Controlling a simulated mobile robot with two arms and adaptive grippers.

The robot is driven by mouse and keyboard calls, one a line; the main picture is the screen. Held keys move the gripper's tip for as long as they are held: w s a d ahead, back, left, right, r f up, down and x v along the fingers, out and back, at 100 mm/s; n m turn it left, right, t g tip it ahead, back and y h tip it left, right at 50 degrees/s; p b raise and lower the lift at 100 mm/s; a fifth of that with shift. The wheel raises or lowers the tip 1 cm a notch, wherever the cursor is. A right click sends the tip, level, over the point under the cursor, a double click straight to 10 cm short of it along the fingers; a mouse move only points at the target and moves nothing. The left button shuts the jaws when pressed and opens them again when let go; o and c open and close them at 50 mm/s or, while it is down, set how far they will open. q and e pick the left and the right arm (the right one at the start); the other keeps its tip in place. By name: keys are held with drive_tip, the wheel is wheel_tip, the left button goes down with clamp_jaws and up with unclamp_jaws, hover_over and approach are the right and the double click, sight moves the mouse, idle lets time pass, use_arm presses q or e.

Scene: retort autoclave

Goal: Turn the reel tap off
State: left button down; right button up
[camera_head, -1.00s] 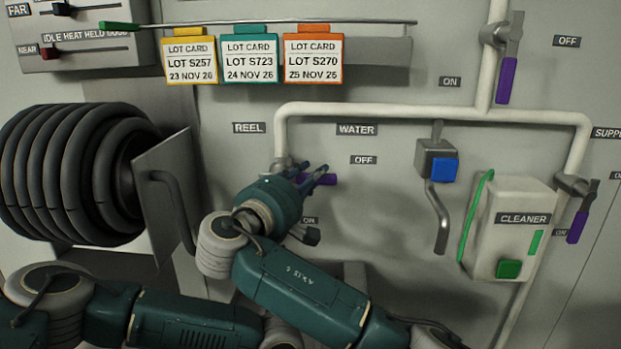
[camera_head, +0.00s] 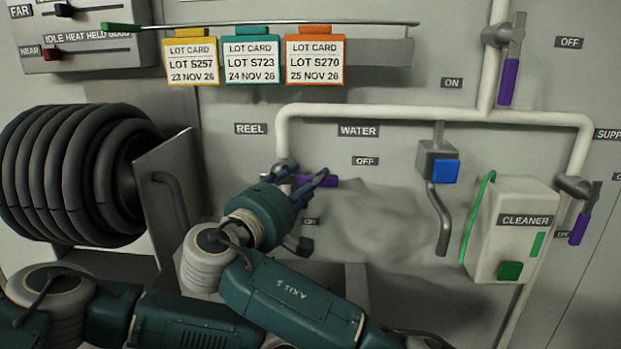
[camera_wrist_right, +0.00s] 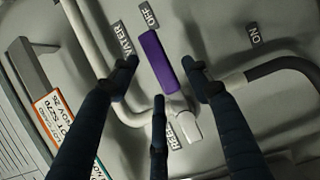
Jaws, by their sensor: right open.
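The reel tap's purple lever (camera_head: 324,182) lies roughly level, pointing right from its pipe at the REEL label (camera_head: 252,128). In the right wrist view the purple lever (camera_wrist_right: 158,60) points at the OFF label (camera_wrist_right: 149,14), away from the ON label (camera_wrist_right: 254,35). My right gripper (camera_head: 301,187) is at the lever's pipe end and partly hides the tap body. In the right wrist view its open fingers (camera_wrist_right: 162,80) stand on either side of the lever with gaps showing; whether any finger touches it I cannot tell. My left gripper is not in view.
A blue-buttoned valve (camera_head: 438,163) and a white cleaner box (camera_head: 513,228) are to the right. Other purple levers (camera_head: 509,82) are on the pipes (camera_head: 400,112). A black hose reel (camera_head: 75,175) is at left, with lot cards (camera_head: 251,60) above.

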drive_tip(key=v, duration=0.4)
drive_tip(key=shift+s+a, duration=0.2)
drive_tip(key=shift+s, duration=0.1)
